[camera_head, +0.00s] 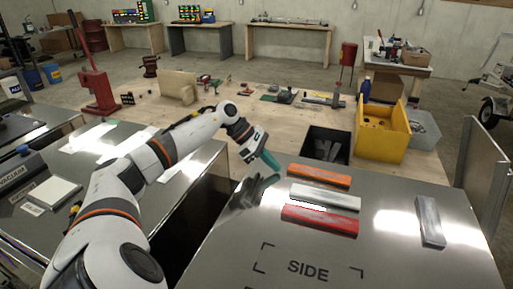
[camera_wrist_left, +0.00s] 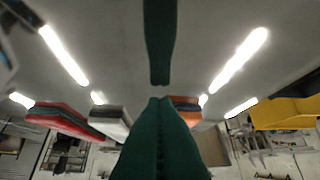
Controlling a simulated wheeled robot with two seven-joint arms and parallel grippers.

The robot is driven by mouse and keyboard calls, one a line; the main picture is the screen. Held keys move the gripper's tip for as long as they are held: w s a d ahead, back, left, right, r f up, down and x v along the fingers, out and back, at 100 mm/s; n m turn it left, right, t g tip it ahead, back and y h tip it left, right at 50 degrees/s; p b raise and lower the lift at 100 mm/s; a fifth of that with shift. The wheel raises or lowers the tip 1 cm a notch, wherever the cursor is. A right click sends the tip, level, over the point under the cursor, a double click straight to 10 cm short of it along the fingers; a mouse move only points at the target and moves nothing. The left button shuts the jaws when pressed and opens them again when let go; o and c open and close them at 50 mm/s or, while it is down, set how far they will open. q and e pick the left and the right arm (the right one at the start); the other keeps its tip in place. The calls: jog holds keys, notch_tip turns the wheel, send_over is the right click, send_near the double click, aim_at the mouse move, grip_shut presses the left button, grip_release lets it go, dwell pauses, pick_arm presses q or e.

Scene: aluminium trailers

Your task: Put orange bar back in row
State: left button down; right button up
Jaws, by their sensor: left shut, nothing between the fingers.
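The orange bar (camera_head: 320,175) lies flat on the shiny metal table (camera_head: 230,262), at the far end of a row with a silver-white bar (camera_head: 325,197) and a red bar (camera_head: 320,220). The three lie roughly parallel with narrow gaps. My left gripper (camera_head: 272,163) is shut and empty, its teal fingers just left of the orange bar and apart from it. In the left wrist view its green fingertips (camera_wrist_left: 158,92) meet in front of the orange bar (camera_wrist_left: 186,104), partly hiding it. My right gripper is out of view.
A grey bar (camera_head: 430,221) lies apart at the right of the table. Behind the far edge are a dark open bin (camera_head: 326,146) with grey pieces and a yellow box (camera_head: 383,130). The near table area, marked SIDE, is clear.

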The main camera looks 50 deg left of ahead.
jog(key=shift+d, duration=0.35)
pick_arm(q)
jog(key=shift+w+d+b, duration=0.3)
jog(key=shift+w+d, duration=0.05)
jog(key=shift+d, duration=0.25)
jog(key=shift+w+d+b, duration=0.3)
jog(key=shift+w+d, duration=0.05)
jog(key=shift+d, duration=0.2)
jog(key=shift+w+d, duration=0.15)
jog(key=shift+d, duration=0.1)
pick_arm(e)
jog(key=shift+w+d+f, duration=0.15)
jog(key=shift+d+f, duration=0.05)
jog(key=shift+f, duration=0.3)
